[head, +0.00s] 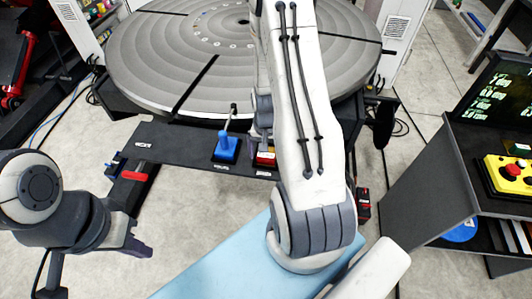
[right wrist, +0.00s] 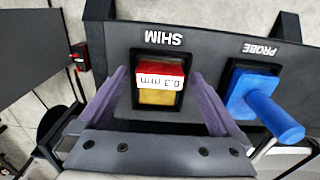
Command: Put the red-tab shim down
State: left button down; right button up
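The red-tab shim (right wrist: 161,76) sits in the pocket marked SHIM (right wrist: 122,108) on the dark shelf. Its red tab has a white "0.3 mm" label, with a yellow part below. In the head view the shim (head: 265,158) shows partly beside my right arm. My right gripper (right wrist: 160,78) is open, its purple fingers on either side of the shim with a gap to the tab on both sides. In the head view my right arm hides most of this gripper. My left gripper (head: 138,246) is low at the left, away from the shelf; its finger gap is unclear.
The big round positioner table (head: 160,60) lies behind the shelf. A light blue surface (head: 225,270) is in front. A console with a yellow button box (head: 510,173) is at right.

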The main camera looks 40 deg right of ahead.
aim_at(266, 156)
jog(key=shift+r, duration=0.6)
notch_tip(266, 156, up, 11)
jog(key=b, duration=0.1)
jog(key=a+r+n, duration=0.3)
jog(key=a, duration=0.5)
jog(key=a+r+n, duration=0.2)
jog(key=a+n, duration=0.2)
jog(key=a, duration=0.4)
jog(key=s+a+r+n, duration=0.2)
jog(key=s+a+n, duration=0.3)
jog(key=s+a, duration=0.1)
jog(key=s+a+r+n+y, duration=0.1)
jog(key=s+a+r+n, duration=0.1)
jog(key=s+a+n, duration=0.3)
jog(key=s+a, duration=0.1)
jog(key=s, duration=0.2)
jog(key=shift+s+a+r, duration=0.25)
jog(key=shift+a, duration=0.15)
